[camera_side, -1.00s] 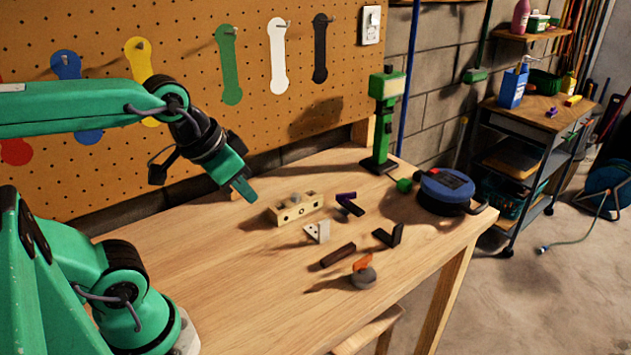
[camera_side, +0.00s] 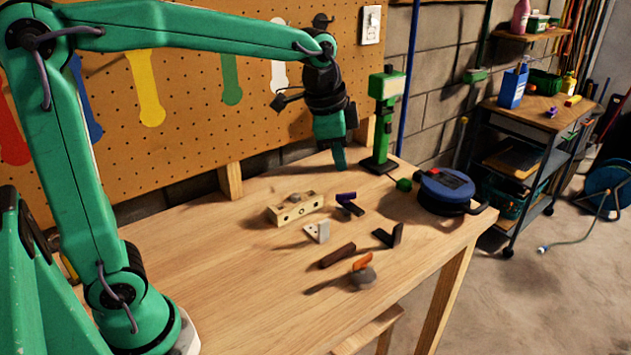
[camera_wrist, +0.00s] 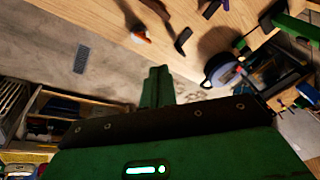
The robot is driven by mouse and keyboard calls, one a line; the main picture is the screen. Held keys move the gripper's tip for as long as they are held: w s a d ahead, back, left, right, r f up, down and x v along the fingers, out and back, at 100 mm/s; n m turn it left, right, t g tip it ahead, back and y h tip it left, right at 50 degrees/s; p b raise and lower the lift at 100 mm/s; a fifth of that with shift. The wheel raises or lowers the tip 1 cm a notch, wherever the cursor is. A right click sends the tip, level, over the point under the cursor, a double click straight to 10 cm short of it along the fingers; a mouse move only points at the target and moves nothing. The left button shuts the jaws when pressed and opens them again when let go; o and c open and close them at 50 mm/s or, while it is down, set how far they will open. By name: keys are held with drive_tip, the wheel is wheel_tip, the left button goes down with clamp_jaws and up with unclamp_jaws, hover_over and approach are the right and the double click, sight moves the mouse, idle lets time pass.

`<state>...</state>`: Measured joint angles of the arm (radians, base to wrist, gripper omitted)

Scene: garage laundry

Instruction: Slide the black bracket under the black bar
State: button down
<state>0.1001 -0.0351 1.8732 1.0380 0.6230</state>
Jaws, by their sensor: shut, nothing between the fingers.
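The black bracket (camera_side: 388,236), an L-shaped piece, lies on the wooden bench right of the middle. It also shows in the wrist view (camera_wrist: 183,41). A dark, brownish-black bar (camera_side: 338,256) lies left of and nearer than the bracket, apart from it; part of it shows at the top of the wrist view (camera_wrist: 155,8). My gripper (camera_side: 339,166) is shut and empty, pointing down above the back of the bench beside the green stand. Its closed fingers (camera_wrist: 157,85) show in the wrist view. It is well apart from bracket and bar.
A drilled wooden block (camera_side: 295,208), a white bracket (camera_side: 317,232) and a purple bracket (camera_side: 349,203) lie behind the bar. An orange-topped grey piece (camera_side: 362,277) is in front. The green stand (camera_side: 382,120) and blue round device (camera_side: 446,190) are at right. The bench's left is clear.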

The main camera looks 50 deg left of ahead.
drive_tip(key=w+d+f+m+g, duration=0.1)
drive_tip(key=w+d+f+m, duration=0.15)
drive_tip(key=w, duration=0.25)
drive_tip(key=w+d+f+m, duration=0.1)
drive_tip(key=w+f+m, duration=0.15)
drive_tip(key=w, duration=0.25)
drive_tip(key=m+g, duration=0.2)
drive_tip(key=m, duration=0.3)
hover_over(400, 250)
drive_tip(key=d, duration=0.4)
wheel_tip(400, 250, down, 11)
drive_tip(key=shift+d+f, duration=0.1)
drive_tip(key=shift+f, duration=0.25)
drive_tip(key=shift+f, duration=0.1)
wheel_tip(400, 250, down, 10)
drive_tip(key=a, duration=0.2)
drive_tip(key=shift+a, duration=1.05)
drive_tip(key=shift+a, duration=0.1)
